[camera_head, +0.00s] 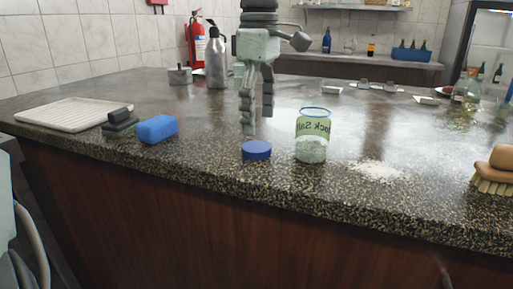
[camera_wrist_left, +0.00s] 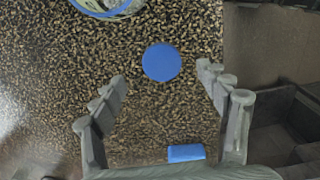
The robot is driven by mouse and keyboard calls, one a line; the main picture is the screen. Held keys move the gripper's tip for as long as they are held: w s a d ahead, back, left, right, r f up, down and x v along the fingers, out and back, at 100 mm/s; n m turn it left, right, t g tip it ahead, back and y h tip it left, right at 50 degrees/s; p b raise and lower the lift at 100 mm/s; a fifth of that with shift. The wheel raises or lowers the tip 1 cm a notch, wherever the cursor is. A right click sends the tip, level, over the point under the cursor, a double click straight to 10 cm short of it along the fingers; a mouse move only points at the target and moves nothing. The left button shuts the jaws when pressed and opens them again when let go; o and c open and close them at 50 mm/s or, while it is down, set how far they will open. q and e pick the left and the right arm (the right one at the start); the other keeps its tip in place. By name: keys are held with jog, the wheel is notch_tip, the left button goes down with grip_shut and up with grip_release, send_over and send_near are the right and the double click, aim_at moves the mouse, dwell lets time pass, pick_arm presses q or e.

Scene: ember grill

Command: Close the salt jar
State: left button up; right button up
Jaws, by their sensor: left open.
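The salt jar (camera_head: 311,140) stands upright and uncovered on the speckled counter, with a blue rim and whitish salt in its lower part. The jar rim also shows at the top of the left wrist view (camera_wrist_left: 107,8). A round blue lid (camera_head: 257,150) lies flat on the counter just left of the jar. In the left wrist view the lid (camera_wrist_left: 161,62) lies beyond the fingertips, between their lines. My left gripper (camera_head: 257,128) points down above the counter behind the lid, open and empty. My right gripper is not in view.
A blue sponge (camera_head: 157,129), dark blocks (camera_head: 120,122) and a white tray (camera_head: 74,114) are on the left. Spilled salt (camera_head: 378,170) lies right of the jar, with a wooden brush (camera_head: 494,172) at the right edge. A metal bottle (camera_head: 216,62) stands behind.

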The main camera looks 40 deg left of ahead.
aim_at(256, 146)
pick_arm(q)
jog(key=f, duration=0.5)
jog(key=shift+s+a+f, duration=0.1)
jog(key=shift+s+a, duration=0.05)
jog(key=shift+a, duration=0.05)
jog(key=shift+c, duration=0.6)
jog(key=c, duration=0.7)
